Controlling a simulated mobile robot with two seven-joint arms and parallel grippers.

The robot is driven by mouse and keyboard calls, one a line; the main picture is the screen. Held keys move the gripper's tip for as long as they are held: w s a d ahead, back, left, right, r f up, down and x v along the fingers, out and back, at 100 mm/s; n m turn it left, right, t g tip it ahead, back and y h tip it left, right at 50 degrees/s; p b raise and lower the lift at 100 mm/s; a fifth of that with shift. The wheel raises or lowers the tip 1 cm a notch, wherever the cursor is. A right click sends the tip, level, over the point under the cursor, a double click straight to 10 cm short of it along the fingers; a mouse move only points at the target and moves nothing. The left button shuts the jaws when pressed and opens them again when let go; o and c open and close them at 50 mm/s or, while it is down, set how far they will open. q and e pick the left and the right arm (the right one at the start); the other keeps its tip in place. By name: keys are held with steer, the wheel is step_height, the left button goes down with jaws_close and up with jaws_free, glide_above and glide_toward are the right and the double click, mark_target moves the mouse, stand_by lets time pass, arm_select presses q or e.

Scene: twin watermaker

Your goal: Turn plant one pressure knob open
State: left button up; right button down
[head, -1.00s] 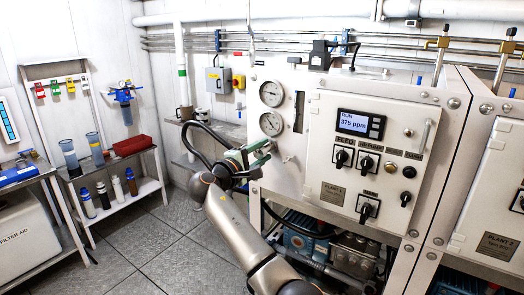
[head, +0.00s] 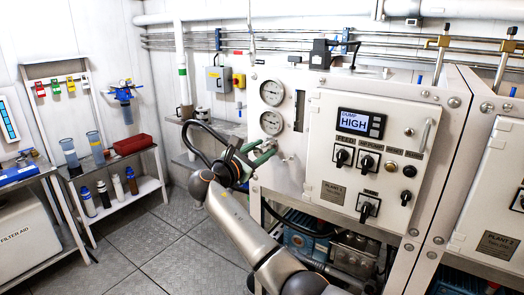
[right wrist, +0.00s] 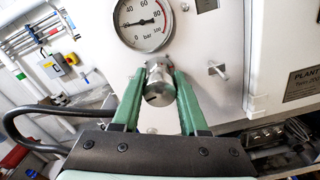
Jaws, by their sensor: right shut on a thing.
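The plant one pressure knob (right wrist: 158,84) is a small round metal knob below a pressure gauge (right wrist: 143,22) in the right wrist view. My right gripper (right wrist: 160,76) has a green finger on each side of the knob and is shut on it. In the head view my right gripper (head: 268,156) reaches the left part of the plant one front panel, below two round gauges (head: 271,122); its fingers largely hide the knob there. The plant display (head: 354,122) reads "DUMP HIGH". My left gripper is not in view.
Black selector switches (head: 367,163) sit on the control box to the right of the gripper. A black hose (head: 192,143) curves close to my right wrist. A shelf with bottles (head: 117,187) stands at the left, with clear floor (head: 150,240) between.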

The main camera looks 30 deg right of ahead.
steer(key=n, duration=0.6)
steer(key=shift+f+n, duration=0.1)
steer(key=shift+n, duration=0.3)
stand_by(0.4)
steer(key=shift+c, duration=2.2)
jaws_free()
steer(key=b+v, duration=0.2)
steer(key=v, duration=1)
steer(key=shift+a, duration=0.3)
steer(key=shift+s, duration=0.1)
